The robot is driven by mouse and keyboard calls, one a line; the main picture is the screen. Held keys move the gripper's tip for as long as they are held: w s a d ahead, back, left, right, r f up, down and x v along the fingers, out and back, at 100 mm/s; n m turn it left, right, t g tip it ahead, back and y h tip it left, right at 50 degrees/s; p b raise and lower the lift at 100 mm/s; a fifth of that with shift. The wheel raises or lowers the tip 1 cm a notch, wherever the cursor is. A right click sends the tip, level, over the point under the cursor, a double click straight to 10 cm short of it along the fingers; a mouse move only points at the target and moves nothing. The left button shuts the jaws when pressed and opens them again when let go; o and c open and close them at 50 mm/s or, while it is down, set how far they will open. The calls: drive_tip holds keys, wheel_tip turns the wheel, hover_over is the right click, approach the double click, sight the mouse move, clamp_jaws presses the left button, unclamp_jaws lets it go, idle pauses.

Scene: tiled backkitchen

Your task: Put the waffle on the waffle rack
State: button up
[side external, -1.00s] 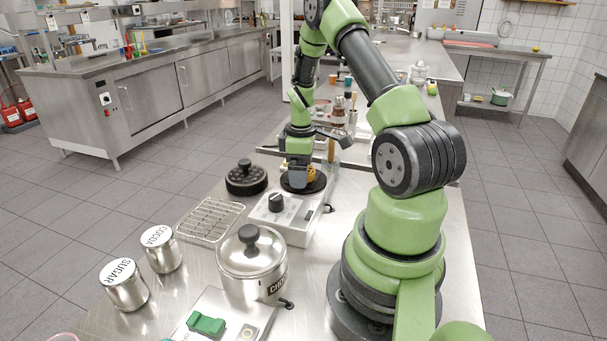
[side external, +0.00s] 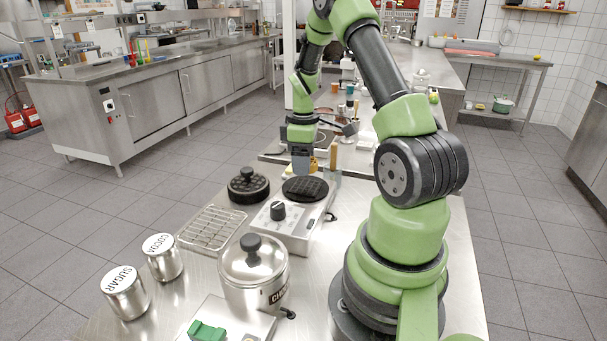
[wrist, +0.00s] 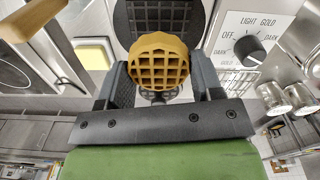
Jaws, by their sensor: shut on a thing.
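The round golden waffle (wrist: 158,62) is gripped between the two fingers of my gripper (wrist: 160,85) in the wrist view. In the side view my gripper (side external: 302,160) holds the waffle (side external: 313,165) above and a little behind the black waffle iron plate (side external: 305,189); the waffle is mostly hidden by the gripper there. The waffle iron (side external: 297,222) has a dial on its front. The wire waffle rack (side external: 211,229) lies empty on the counter to the left of the iron.
A round black lid (side external: 248,186) with a knob lies left of the plate. A lidded steel pot (side external: 253,273) stands in front of the iron. The cocoa (side external: 162,258) and sugar (side external: 125,294) canisters stand left of the pot, near the counter's edge.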

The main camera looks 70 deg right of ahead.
wheel_tip(320, 180, up, 5)
drive_tip(key=shift+r, duration=0.1)
drive_tip(key=w+a+f, duration=0.1)
drive_tip(key=w+a, duration=0.5)
drive_tip(key=w, duration=0.3)
hover_over(211, 225)
drive_tip(key=d, duration=0.1)
wheel_tip(211, 225, down, 2)
drive_tip(key=f, duration=0.6)
drive_tip(key=a+f, duration=0.1)
drive_tip(key=f, duration=0.2)
drive_tip(key=shift+f, duration=0.55)
drive_tip(key=shift+f, duration=0.1)
drive_tip(key=o, duration=0.9)
